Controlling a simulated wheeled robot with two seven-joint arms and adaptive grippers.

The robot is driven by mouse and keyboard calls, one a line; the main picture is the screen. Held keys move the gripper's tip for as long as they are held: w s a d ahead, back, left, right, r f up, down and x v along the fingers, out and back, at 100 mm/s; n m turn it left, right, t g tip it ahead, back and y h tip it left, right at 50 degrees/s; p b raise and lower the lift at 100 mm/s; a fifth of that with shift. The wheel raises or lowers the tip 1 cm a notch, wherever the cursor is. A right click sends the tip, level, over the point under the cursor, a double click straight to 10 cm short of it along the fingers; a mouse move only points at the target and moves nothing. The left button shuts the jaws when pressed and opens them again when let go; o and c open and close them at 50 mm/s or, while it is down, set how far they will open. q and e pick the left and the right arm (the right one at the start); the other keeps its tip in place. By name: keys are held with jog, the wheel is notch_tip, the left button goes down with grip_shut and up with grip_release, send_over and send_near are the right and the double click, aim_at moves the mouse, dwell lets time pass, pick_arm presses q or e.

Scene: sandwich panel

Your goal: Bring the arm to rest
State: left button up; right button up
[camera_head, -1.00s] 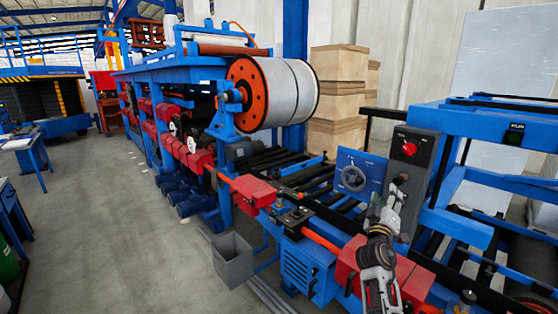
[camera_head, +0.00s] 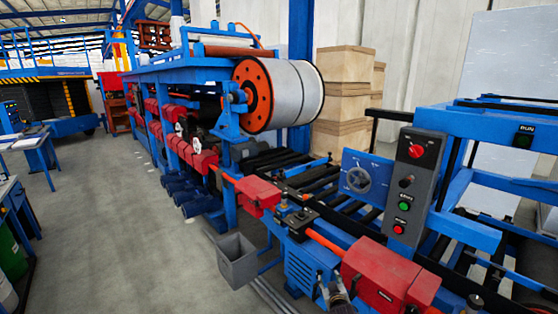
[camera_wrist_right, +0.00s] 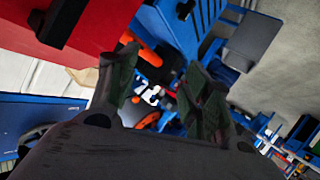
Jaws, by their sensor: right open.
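My right gripper (camera_head: 338,292) is low at the bottom edge of the head view, in front of the blue slatted motor housing and left of a red block. Only its end shows there; the rest of the arm is out of the picture. In the right wrist view its two dark fingers (camera_wrist_right: 165,88) are spread apart with nothing between them. The grey control box (camera_head: 410,185) stands up and to the right, apart from the gripper, with a red knob, a black switch, and a green and a red button all uncovered. My left gripper is not in view.
A red block (camera_head: 378,272) and the blue slatted housing (camera_head: 305,268) are close to the gripper. A blue plate with a handwheel (camera_head: 360,178) stands beside the control box. A grey bin (camera_head: 238,260) is on the floor at left. Open floor (camera_head: 110,230) lies farther left.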

jog(key=s+a+f+m+g+y, duration=0.1)
jog(key=s+f+g, duration=0.2)
jog(key=s+f, duration=1.2)
jog(key=s+f+m+g, duration=0.1)
jog(key=s+f+g, duration=0.3)
jog(key=s+f, duration=1.1)
jog(key=s+d+f+g, duration=0.2)
jog(key=s+f, duration=0.3)
jog(key=s, duration=0.7)
jog(key=s+d+f+g, duration=0.1)
jog(key=s+f, duration=0.4)
jog(key=s, duration=0.7)
jog(key=s+d+f+n+g, duration=0.1)
jog(key=s+d+f, duration=0.3)
jog(key=s, duration=0.8)
jog(key=shift+s+f+g+h, duration=0.25)
jog(key=shift+f+g+h, duration=0.05)
jog(key=shift+f+g, duration=0.5)
